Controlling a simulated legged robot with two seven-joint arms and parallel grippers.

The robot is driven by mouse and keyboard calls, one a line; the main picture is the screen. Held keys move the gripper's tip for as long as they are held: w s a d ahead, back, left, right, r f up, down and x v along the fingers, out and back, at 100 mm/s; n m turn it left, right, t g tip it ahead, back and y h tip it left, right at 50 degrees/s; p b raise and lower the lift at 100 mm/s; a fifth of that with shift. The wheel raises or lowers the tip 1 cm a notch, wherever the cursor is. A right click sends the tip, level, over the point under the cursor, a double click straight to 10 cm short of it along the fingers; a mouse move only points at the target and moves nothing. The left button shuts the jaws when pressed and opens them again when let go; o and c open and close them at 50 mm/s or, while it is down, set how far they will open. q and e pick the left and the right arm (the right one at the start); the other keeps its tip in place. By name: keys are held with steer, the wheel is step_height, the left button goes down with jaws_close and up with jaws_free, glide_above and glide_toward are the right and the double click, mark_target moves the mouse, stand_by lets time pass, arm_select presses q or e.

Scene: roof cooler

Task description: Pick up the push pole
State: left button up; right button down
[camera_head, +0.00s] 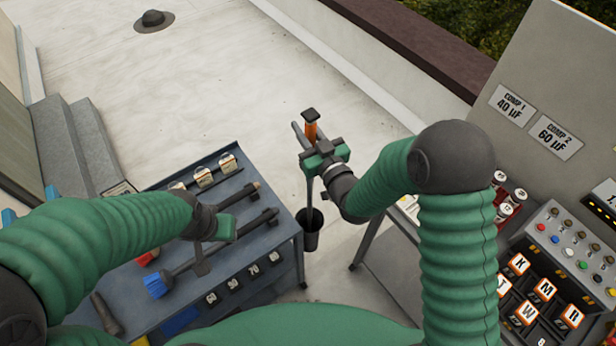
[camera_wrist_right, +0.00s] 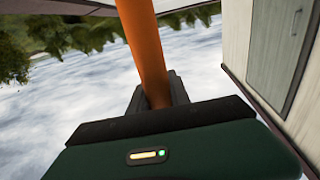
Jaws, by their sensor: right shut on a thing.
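The push pole (camera_head: 311,131) stands upright with an orange grip and a black cap on top. Its dark lower shaft reaches down into a dark round holder (camera_head: 311,241) beside the blue cart; whether its foot still rests there is unclear. My right gripper (camera_head: 318,150) is shut on the orange grip, just under the cap. In the right wrist view the orange pole (camera_wrist_right: 150,55) runs between the fingers (camera_wrist_right: 158,96). My left gripper (camera_head: 212,245) hangs over the cart, apart from the pole; its finger opening is not clear.
The blue cart (camera_head: 282,233) holds a blue-bristled brush (camera_head: 158,284), dark rods and numbered blocks. A panel with buttons and lettered tiles (camera_head: 560,285) stands at right. A dark roof vent (camera_head: 154,20) sits far back. The pale roof floor (camera_head: 215,85) beyond the pole is clear.

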step_height(320, 180, up, 28)
steer(key=b, duration=0.2)
steer(key=shift+r, duration=0.15)
